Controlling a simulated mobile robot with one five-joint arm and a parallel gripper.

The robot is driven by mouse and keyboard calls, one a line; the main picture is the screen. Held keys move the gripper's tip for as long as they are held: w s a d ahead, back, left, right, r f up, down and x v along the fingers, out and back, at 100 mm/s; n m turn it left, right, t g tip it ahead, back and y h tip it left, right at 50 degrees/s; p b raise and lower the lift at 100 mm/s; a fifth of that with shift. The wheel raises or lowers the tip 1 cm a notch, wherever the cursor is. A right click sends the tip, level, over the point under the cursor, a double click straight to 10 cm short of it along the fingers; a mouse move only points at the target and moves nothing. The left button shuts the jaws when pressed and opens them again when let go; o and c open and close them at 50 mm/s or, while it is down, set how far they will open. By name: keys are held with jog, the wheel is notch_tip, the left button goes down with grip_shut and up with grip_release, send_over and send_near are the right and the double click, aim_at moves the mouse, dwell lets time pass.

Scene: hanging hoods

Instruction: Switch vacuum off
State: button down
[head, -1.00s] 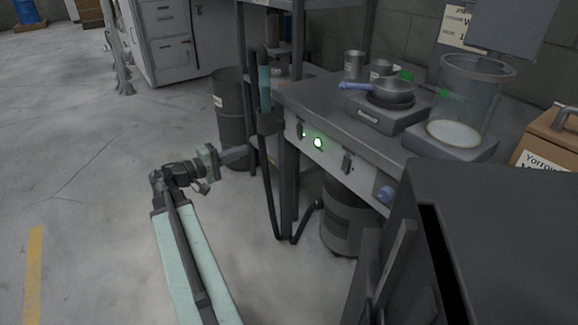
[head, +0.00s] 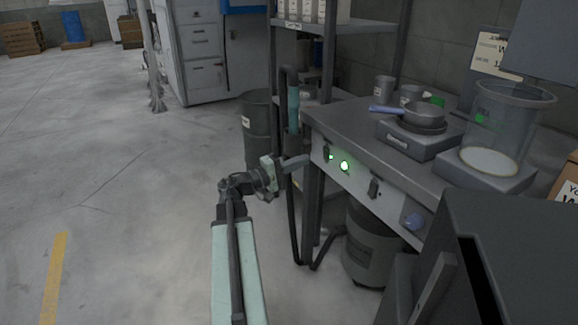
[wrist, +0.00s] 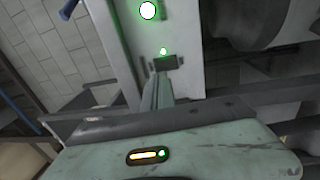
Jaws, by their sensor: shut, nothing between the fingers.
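The bench's front panel (head: 358,183) carries a dark switch (head: 326,152) near its left end with a small green light beside it. A larger round green light (head: 344,166) glows to its right. In the wrist view the dark switch (wrist: 167,63) lies just beyond the fingertips, with its green light above and the round light (wrist: 148,10) higher up. My gripper (head: 306,159) is shut and empty, its tip close to the panel's left end; it also shows in the wrist view (wrist: 157,80). I cannot tell whether it touches the switch. A grey canister (head: 373,247) with a black hose stands under the bench.
A hose with a teal grip (head: 293,112) hangs by the bench's left corner. A dark cabinet (head: 525,260) fills the lower right. The floor at left is clear.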

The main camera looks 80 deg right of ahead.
aim_at(325, 152)
jog(key=x, duration=0.6)
jog(key=shift+p, duration=0.3)
